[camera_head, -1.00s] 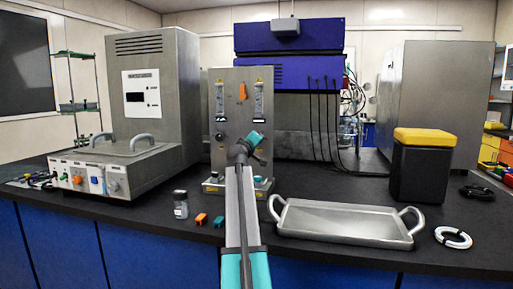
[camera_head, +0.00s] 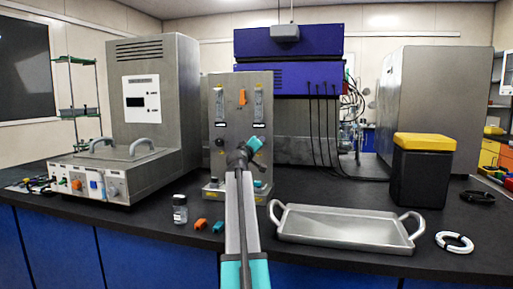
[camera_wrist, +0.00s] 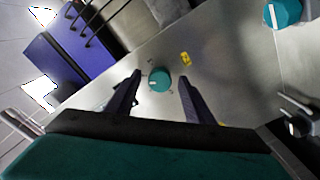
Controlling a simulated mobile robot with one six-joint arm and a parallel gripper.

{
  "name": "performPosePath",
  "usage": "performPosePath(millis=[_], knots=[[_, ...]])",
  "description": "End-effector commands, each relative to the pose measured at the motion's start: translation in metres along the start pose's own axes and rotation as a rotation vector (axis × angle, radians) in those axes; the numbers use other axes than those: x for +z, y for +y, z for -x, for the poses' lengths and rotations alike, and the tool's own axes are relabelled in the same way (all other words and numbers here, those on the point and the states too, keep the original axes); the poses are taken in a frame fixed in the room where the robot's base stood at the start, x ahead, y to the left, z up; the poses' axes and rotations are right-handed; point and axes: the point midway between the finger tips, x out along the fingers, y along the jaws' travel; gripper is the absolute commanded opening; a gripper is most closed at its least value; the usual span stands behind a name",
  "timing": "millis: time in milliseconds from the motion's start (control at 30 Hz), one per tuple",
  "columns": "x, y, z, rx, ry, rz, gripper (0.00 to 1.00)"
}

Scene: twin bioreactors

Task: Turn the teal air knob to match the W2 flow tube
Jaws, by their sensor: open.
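The grey panel (camera_head: 241,88) stands on the bench with two clear flow tubes, left (camera_head: 220,103) and right (camera_head: 258,105); their labels and float levels are too small to read. In the wrist view a round teal knob (camera_wrist: 159,80) with a white pointer mark sits on the metal panel face, in the gap between my gripper's fingers. My gripper (camera_wrist: 160,88) is open, with a finger either side of the knob and visible space between. A second teal knob (camera_wrist: 283,14) shows at the upper right. In the head view my arm hides the panel's middle.
A metal tray (camera_head: 345,228) with two handles lies to the right of my arm. A black bin with yellow lid (camera_head: 424,142) is further right.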

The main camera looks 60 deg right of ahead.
Motion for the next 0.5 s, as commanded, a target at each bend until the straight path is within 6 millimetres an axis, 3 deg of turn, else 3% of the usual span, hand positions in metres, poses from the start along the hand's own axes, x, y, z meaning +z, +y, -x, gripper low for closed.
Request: performPosePath(millis=[267,500], knots=[[0.0,0.0,0.008,0.0,0.001,0.0,0.48],[0.0,0.001,0.028,0.0,0.002,0.0,0.48]])
